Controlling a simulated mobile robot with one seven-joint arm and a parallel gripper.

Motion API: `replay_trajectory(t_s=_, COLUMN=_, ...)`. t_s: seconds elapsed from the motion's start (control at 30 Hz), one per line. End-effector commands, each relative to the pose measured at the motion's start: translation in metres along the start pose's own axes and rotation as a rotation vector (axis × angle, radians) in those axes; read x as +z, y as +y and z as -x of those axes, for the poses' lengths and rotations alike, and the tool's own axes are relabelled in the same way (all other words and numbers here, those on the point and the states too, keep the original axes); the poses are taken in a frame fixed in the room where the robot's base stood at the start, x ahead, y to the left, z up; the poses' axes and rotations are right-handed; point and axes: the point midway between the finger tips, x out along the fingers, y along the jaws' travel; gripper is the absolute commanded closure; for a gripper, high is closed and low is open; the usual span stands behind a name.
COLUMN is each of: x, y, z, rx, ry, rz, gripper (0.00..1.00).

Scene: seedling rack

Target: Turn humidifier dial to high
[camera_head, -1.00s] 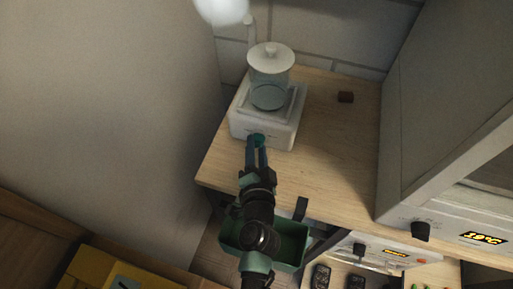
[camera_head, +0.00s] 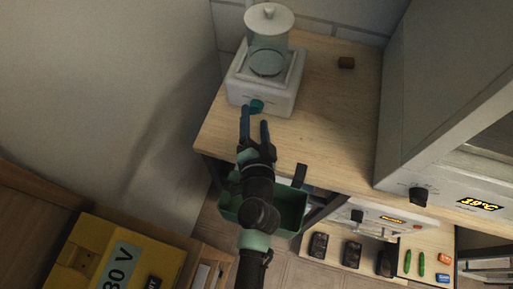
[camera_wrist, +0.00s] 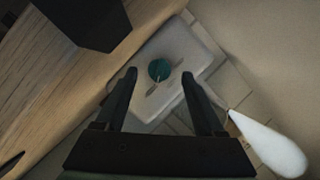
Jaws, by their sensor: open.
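The humidifier (camera_head: 282,97) is a white box with a clear tank and a lidded white top, standing at the left end of the wooden bench. Its teal dial (camera_head: 257,105) is on the front face. My gripper (camera_head: 255,116) is open and empty, just in front of the dial, with a finger toward either side. The fingers look apart from the dial.
A large grey cabinet (camera_head: 430,120) with a black knob stands at the right. A green bin (camera_head: 292,207) is below the bench edge. A wall rises close on the left.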

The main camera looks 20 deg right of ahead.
Motion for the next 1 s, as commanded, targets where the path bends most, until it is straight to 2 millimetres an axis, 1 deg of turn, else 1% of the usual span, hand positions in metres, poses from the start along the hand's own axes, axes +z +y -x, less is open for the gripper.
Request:
replay_trajectory(t_s=0.03, x=0.004, y=0.001, z=0.009, rx=-0.002, ry=-0.004, rz=-0.002, gripper=0.29)
replay_trajectory(t_s=0.3, x=0.003, y=0.001, z=0.062, rx=-0.001, ry=-0.003, rz=0.001, gripper=0.29)
replay_trajectory(t_s=0.4, x=0.002, y=0.001, z=0.08, rx=-0.001, ry=-0.003, rz=0.001, gripper=0.29)
replay_trajectory(t_s=0.5, x=0.002, y=0.001, z=0.092, rx=-0.001, ry=-0.002, rz=0.0, gripper=0.29)
replay_trajectory(t_s=0.7, x=0.0, y=0.0, z=0.105, rx=-0.001, ry=0.0, rz=0.002, gripper=0.29)
replay_trajectory(t_s=1.0, x=-0.001, y=0.0, z=0.106, rx=-0.001, ry=0.001, rz=0.002, gripper=0.29)
